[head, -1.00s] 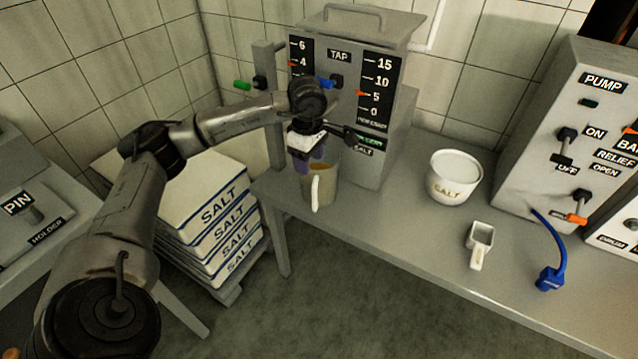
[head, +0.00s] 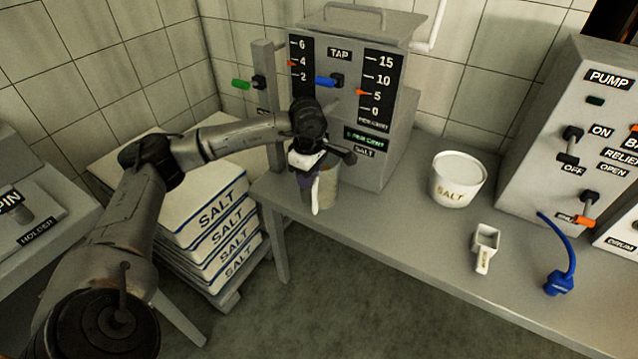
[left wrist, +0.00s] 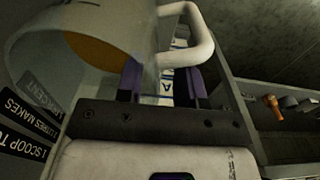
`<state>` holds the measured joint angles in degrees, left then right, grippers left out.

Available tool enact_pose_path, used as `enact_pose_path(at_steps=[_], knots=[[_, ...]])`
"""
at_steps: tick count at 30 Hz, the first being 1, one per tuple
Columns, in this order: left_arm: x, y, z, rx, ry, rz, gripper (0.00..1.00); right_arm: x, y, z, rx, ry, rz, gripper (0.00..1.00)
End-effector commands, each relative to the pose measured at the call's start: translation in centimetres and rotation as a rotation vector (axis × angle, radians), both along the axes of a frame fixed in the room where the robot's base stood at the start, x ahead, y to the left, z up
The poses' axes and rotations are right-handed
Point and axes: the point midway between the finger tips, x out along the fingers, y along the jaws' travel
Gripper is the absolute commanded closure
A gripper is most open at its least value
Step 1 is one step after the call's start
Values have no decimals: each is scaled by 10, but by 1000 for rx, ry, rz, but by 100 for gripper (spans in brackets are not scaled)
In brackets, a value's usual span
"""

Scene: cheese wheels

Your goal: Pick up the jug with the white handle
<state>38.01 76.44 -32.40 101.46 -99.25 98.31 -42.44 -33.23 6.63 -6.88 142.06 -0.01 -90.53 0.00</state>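The jug (head: 329,187) stands on the bench in front of the tap unit, with its white handle (head: 316,195) facing the front. In the left wrist view the jug (left wrist: 45,48) shows as a pale, see-through wall with amber contents, and its white handle (left wrist: 203,38) curves out. My left gripper (head: 308,187) is at the handle, low beside the jug. In the left wrist view its purple fingers (left wrist: 163,78) are apart, with part of the handle at the gap between them. Whether they touch it I cannot tell. My right gripper is not in view.
The tap unit (head: 345,105) stands close behind the jug. A white salt tub (head: 452,190) and a scoop (head: 486,240) are to the right, with a blue hose end (head: 558,282) and the pump unit (head: 560,120) beyond. Stacked salt bags (head: 215,235) are left of the bench.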

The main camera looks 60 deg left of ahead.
Motion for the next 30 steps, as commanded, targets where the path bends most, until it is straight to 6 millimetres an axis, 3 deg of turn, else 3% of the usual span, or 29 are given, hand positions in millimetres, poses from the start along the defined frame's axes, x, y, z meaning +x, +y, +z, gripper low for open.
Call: enact_pose_path(at_steps=[10, 30], knots=[[0, 0, 0, -1, 0, 0, 100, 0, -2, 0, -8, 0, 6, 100], [0, 0, 0, 0, 1, 0, 100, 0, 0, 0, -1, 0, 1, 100]])
